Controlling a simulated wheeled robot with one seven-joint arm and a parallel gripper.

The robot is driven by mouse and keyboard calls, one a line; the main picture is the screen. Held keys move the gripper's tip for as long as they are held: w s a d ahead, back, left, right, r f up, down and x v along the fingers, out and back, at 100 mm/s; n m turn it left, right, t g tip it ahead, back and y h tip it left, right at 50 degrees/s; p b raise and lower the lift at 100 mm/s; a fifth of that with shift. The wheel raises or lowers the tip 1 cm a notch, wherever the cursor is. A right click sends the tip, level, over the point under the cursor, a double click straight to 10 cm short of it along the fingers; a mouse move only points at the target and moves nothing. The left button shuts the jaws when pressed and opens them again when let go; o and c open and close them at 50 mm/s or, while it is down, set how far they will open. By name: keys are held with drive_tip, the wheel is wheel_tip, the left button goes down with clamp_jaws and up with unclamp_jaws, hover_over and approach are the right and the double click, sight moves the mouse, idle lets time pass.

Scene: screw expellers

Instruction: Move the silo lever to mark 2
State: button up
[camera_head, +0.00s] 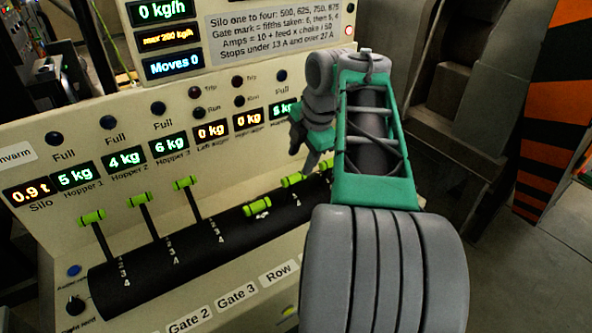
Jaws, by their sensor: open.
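A row of green-handled levers stands along a black drum (180,262) on the cream control panel. Three levers at the left, the first (91,216), second (140,198) and third (182,183), stand raised. A fourth green handle (257,208) lies low against the drum. Another low handle (291,180) is near my gripper, and part of one more (327,165) shows beside my arm. I cannot tell which lever is the silo lever; no readable label names it. My gripper (303,147) is open, above the right part of the drum, partly hidden by my wrist.
The silo display (31,192) reads 0.9 t. A rule plate (281,37) is above. Labels Gate 2 (188,321), Gate 3 (238,298) and Row (281,275) line the front edge. My arm hides the panel's right end. Dark machinery (470,100) stands at the right.

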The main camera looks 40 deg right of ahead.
sight(295, 176)
drive_tip(key=x, duration=0.7)
drive_tip(key=shift+w+f, duration=0.1)
drive_tip(key=shift+f, duration=0.1)
drive_tip(key=shift+c, duration=0.4)
clamp_jaws()
idle(0.6)
